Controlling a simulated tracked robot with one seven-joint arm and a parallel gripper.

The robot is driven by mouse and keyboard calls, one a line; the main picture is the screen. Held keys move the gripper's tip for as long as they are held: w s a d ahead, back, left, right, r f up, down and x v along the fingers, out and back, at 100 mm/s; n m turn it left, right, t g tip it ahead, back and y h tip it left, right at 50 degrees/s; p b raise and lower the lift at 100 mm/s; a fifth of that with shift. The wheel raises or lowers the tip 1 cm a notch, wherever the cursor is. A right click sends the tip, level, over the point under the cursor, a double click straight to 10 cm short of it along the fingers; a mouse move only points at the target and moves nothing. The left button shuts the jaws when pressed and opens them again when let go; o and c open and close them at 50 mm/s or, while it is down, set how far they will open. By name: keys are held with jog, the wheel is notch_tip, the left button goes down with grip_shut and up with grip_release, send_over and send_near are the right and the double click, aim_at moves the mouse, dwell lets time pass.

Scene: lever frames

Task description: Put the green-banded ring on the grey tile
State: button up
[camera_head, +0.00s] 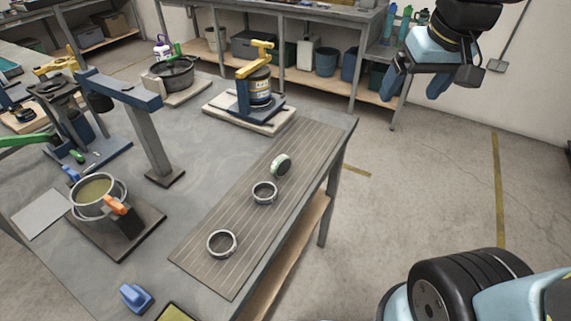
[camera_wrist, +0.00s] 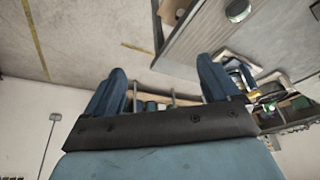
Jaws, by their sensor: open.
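The green-banded ring (camera_head: 281,165) rests on the slatted board along the table's right side, apparently tipped up on its edge. It also shows at the top of the wrist view (camera_wrist: 238,11). The grey tile (camera_head: 40,214) appears to be the flat pale square at the table's left, partly behind a pot. My gripper (camera_head: 415,88) is raised at the upper right, beyond the table's right edge and well apart from the ring. Its two blue fingers are spread with nothing between them, as the wrist view also shows (camera_wrist: 160,78).
Two plain metal rings (camera_head: 264,193) (camera_head: 221,243) lie on the slatted board (camera_head: 205,268). A pot with an orange handle (camera_head: 98,194), a blue-topped post (camera_head: 150,135) and a yellow-levered device (camera_head: 257,88) stand on the table.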

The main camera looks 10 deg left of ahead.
jog(key=w+a+f+n+g, duration=0.1)
jog(key=w+a+f+n, duration=0.15)
jog(key=a, duration=0.45)
jog(key=w+a+f+n+g, duration=0.2)
jog(key=w+a+f, duration=0.1)
jog(key=a, duration=0.3)
jog(key=n+h, duration=0.1)
jog(key=n, duration=0.2)
send_over(279, 158)
notch_tip(279, 158, down, 7)
jog(key=shift+g, duration=0.4)
notch_tip(279, 158, down, 7)
jog(key=shift+s+a+f, duration=0.1)
jog(key=shift+s, duration=0.05)
jog(key=shift+f, duration=2.9)
jog(key=shift+r, duration=0.1)
jog(key=c, duration=1.3)
